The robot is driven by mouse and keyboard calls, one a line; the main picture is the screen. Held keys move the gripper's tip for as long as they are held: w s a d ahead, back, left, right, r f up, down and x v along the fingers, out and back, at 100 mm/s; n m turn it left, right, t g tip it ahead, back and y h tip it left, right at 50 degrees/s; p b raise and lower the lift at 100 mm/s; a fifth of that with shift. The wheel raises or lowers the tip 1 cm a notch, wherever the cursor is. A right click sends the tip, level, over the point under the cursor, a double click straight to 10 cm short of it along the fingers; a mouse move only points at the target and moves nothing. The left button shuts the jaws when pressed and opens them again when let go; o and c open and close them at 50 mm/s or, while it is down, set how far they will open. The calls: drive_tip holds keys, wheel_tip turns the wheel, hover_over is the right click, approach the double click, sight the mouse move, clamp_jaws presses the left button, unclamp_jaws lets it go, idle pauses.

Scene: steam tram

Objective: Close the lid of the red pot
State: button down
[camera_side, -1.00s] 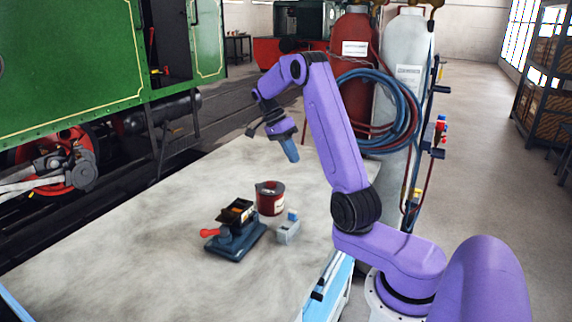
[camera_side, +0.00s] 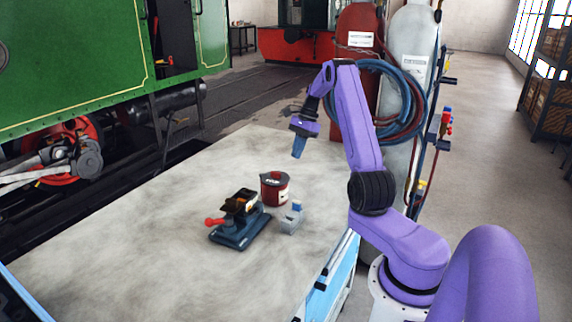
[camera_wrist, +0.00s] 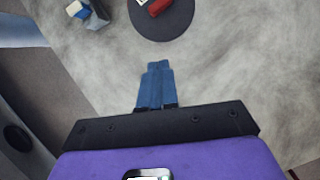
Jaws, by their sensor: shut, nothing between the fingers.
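The red pot (camera_side: 274,190) stands upright on the table, with a pale label on its side. Its top looks dark with a small red part; in this view I cannot tell whether the lid is fully down. In the wrist view a dark round disc (camera_wrist: 172,28), which looks like the pot's top, is cut by the upper edge and carries a red and white piece. My gripper (camera_side: 297,155) hangs above and behind the pot, apart from it. Its blue fingers are together and empty, and they also show in the wrist view (camera_wrist: 158,66).
A blue vise-like tool (camera_side: 238,232) with a red handle knob stands left of the pot. A small clear-grey box (camera_side: 290,220) with a blue part stands at its front right. The table (camera_side: 130,235) is bare at left. Gas cylinders (camera_side: 358,80) stand behind my arm.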

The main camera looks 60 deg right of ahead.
sight(278, 180)
drive_tip(key=a+f, duration=0.1)
drive_tip(key=w+a+f, duration=0.1)
drive_tip(key=a+f, duration=0.1)
drive_tip(key=shift+a+f, duration=0.15)
drive_tip(key=shift+a, duration=0.05)
drive_tip(key=shift+w+a, duration=0.35)
drive_tip(key=shift+a, duration=0.45)
drive_tip(key=shift+a, duration=0.1)
drive_tip(key=shift+a+m, duration=0.5)
drive_tip(key=shift+a, duration=0.1)
drive_tip(key=shift+s+a+m+t, duration=0.1)
drive_tip(key=shift+a+m+t, duration=0.35)
drive_tip(key=shift+m, duration=0.15)
